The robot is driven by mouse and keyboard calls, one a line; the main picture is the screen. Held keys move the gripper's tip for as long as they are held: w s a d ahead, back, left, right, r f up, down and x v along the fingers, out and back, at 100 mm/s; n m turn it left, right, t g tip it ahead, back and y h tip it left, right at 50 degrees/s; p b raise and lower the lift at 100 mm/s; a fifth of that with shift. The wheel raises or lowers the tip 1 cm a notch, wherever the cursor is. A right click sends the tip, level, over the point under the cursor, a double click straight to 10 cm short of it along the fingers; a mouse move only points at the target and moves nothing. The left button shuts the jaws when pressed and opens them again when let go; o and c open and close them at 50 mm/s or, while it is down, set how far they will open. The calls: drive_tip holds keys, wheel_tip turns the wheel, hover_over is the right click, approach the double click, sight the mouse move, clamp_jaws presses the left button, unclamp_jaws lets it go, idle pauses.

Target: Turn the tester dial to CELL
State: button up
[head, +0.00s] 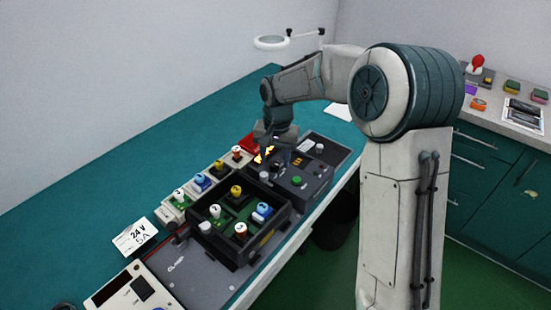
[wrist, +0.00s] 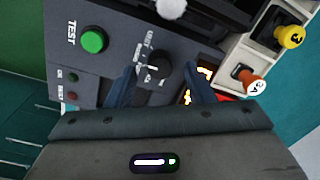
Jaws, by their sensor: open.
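The tester (wrist: 110,30) is a dark grey panel with a green TEST button (wrist: 93,41) and a round black dial (wrist: 159,66). Small white labels ring the dial; UNIT reads near its top, and the others are too small to read surely. I cannot tell which label the dial points to. My gripper (wrist: 162,84) is open, its two blue-grey fingers on either side of the dial. I cannot tell whether they touch it.
A black tray (head: 243,262) with several coloured-knob modules stands in front of the tester. A row of similar modules (head: 201,183) runs along its left. A 24 V card (head: 135,237) is at the left. The teal bench (head: 120,180) behind is clear.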

drive_tip(key=shift+f, duration=0.55)
drive_tip(key=c, duration=1)
